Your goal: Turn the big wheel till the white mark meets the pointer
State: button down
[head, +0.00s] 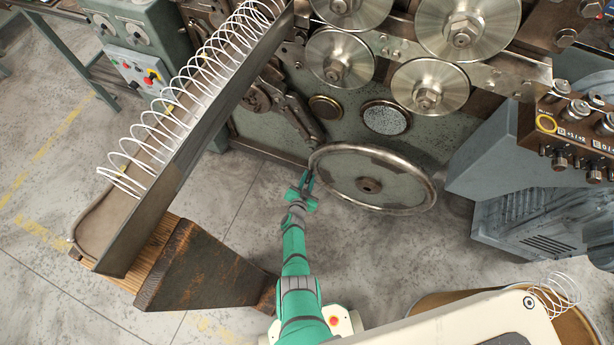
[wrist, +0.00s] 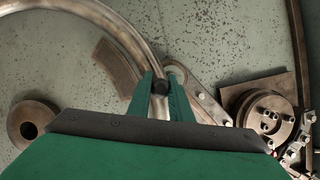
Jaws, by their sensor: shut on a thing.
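The big wheel (head: 400,187) is a grey-green disc with a worn metal rim and a brown hub, low on the machine front in the head view. In the wrist view its curved rim (wrist: 122,28) comes down from the upper left to my fingers, and a brown hub (wrist: 32,124) shows at left. My gripper (head: 306,181) is at the wheel's left edge. I cannot make out the white mark or the pointer in either view.
A sloping chute (head: 160,185) with a long wire spring (head: 185,92) stands at left. Metal rollers (head: 428,87) are above the wheel. A grey cabinet with a control box (head: 575,135) is at right. Bare floor (head: 235,225) lies left of my arm.

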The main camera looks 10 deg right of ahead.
jog(key=c, duration=1.6)
grip_release()
jog(key=shift+v, duration=5.4)
